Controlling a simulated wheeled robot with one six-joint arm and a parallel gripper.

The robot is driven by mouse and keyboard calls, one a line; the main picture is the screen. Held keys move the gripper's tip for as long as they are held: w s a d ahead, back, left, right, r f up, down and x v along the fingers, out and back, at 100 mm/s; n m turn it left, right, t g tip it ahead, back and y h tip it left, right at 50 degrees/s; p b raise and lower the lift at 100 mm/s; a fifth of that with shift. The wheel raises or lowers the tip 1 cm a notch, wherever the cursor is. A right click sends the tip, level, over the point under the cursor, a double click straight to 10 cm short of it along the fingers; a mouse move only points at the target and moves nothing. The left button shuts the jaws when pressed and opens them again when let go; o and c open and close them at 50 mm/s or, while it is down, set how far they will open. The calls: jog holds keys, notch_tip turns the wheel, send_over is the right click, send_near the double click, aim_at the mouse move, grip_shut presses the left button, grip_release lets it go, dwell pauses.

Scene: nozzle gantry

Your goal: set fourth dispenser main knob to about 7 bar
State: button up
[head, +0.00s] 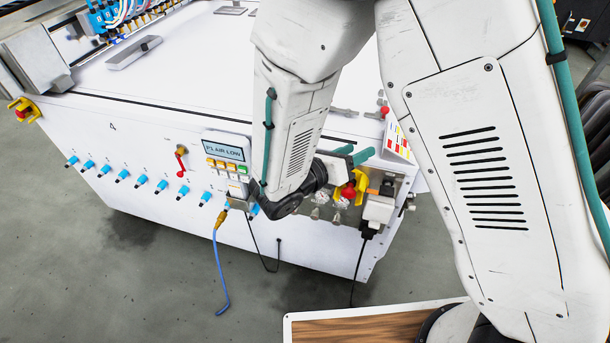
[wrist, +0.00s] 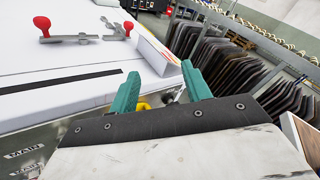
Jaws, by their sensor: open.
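A grey panel (wrist: 62,138) at the machine's right front corner carries labels reading MAIN (wrist: 22,153) in the wrist view. In the head view, small clear round fittings (head: 322,198) sit on this panel, partly hidden by my arm. I cannot tell which is the fourth dispenser's main knob or read a pressure. A row of blue knobs (head: 141,180) runs along the white front face to the left. My gripper (head: 352,153) is open and empty above the panel; its teal fingers also show in the wrist view (wrist: 160,75).
A display (head: 222,148) reads P1 AIR LOW. A red knob with yellow parts (head: 348,190) sits close below my gripper. A blue hose (head: 219,265) and black cables hang from the front. A wood-topped surface (head: 350,328) lies near; grey floor left of it is clear.

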jog(key=s+a+f+n+t+y, duration=0.1)
jog(key=a+f+n+t+y, duration=0.65)
jog(key=a+f+n, duration=0.55)
jog(key=x, duration=0.7)
jog(key=shift+d+f, duration=0.15)
jog(key=shift+f, duration=0.15)
jog(key=shift+c, duration=0.3)
jog(key=c, duration=0.9)
